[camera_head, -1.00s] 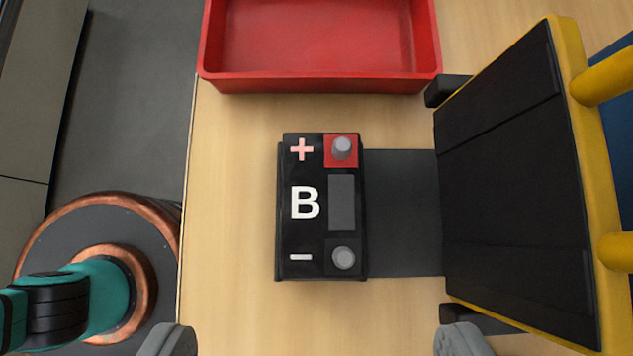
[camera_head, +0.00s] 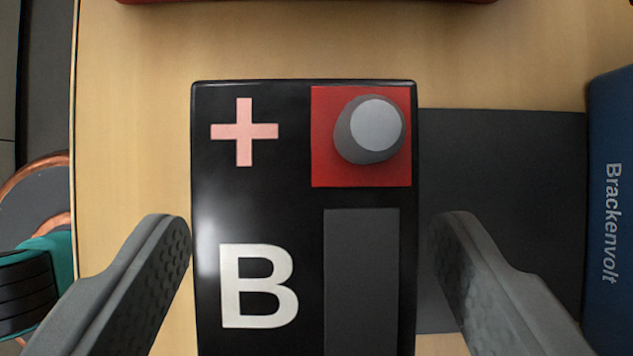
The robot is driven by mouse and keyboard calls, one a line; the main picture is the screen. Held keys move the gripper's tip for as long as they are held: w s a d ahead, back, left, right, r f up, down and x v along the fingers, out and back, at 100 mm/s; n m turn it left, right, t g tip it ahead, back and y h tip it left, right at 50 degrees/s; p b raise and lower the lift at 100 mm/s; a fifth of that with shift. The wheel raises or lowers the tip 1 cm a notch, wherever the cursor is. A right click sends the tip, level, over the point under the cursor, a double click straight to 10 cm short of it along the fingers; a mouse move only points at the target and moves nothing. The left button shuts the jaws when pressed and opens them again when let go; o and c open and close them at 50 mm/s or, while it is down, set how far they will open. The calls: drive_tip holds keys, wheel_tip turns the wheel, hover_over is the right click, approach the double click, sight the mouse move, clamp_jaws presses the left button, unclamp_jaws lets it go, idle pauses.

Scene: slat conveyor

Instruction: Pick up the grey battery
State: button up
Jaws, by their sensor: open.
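The battery (camera_head: 260,215) is black on top, with a grey panel, a white letter B, a pink plus sign and a round grey terminal on a red square. It stands upright in the middle of the view, and its near end is cut off by the bottom edge. My gripper (camera_head: 310,235) is open, with one finger at the left side of the battery and the other at the right side. The left finger looks very close to the battery's side; whether it touches I cannot tell. Nothing is held.
The battery stands on a light wooden top (camera_head: 135,150) whose left edge shows. A dark flat patch (camera_head: 500,180) lies to its right. A blue object marked Brackenvolt (camera_head: 612,270) stands at the right edge. A red tray (camera_head: 300,2) edges in at the top.

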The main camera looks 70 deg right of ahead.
drive_tip(key=shift+x, duration=0.85)
drive_tip(key=c, duration=1.3)
drive_tip(key=shift+r, duration=0.15)
